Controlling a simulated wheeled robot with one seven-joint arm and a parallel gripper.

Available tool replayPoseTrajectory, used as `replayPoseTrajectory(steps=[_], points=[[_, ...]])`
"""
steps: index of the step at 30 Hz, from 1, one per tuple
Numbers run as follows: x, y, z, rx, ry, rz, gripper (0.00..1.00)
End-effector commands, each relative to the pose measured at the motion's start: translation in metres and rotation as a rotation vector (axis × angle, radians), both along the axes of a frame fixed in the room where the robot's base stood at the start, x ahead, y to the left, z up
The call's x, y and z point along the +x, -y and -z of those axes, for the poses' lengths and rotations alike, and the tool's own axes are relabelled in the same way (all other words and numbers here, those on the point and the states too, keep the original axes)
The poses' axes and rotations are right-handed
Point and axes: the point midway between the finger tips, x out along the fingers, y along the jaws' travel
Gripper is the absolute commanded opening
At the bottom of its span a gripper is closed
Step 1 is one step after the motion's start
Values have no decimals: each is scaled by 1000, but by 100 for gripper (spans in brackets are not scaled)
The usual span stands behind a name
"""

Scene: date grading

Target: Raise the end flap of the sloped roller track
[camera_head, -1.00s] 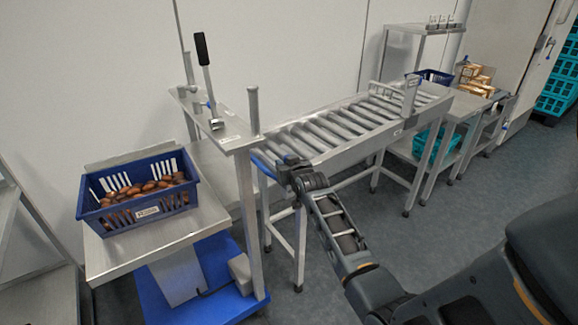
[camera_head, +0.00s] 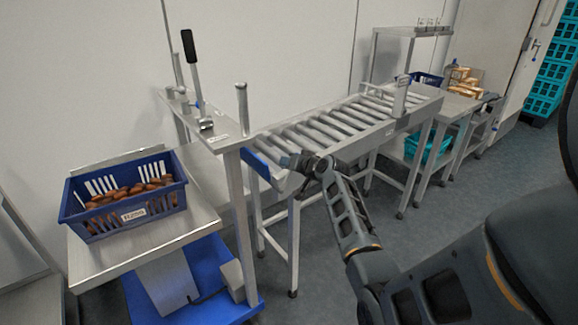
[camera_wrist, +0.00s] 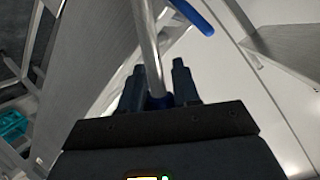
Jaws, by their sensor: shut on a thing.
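The sloped roller track (camera_head: 345,138) is a grey metal frame with several rollers. At its near left end is the end flap (camera_head: 257,164), with a blue edge. Its angle is hard to judge. My gripper (camera_head: 290,162) is at this end, just right of the blue edge. In the wrist view, my gripper (camera_wrist: 158,84) is shut on a slim metal bar (camera_wrist: 147,48) with a blue lower end between its fingers. A blue rounded piece (camera_wrist: 193,15) shows beyond. My arm hides part of the track end in the head view.
A metal post (camera_head: 242,110) and a stand with a black-handled lever (camera_head: 190,55) are left of the track end. A blue basket of dates (camera_head: 125,195) sits on a lower metal table. Wooden boxes (camera_head: 462,80) stand at the far right.

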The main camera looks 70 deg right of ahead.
Motion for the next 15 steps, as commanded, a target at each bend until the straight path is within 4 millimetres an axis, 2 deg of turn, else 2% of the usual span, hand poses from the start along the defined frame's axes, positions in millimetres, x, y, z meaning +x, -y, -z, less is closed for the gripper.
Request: replayPoseTrajectory(steps=[12, 13, 15], points=[[0, -1, 3, 9, 1, -1, 0], [0, -1, 3, 8, 0, -2, 33], [0, -1, 2, 8, 0, -2, 40]])
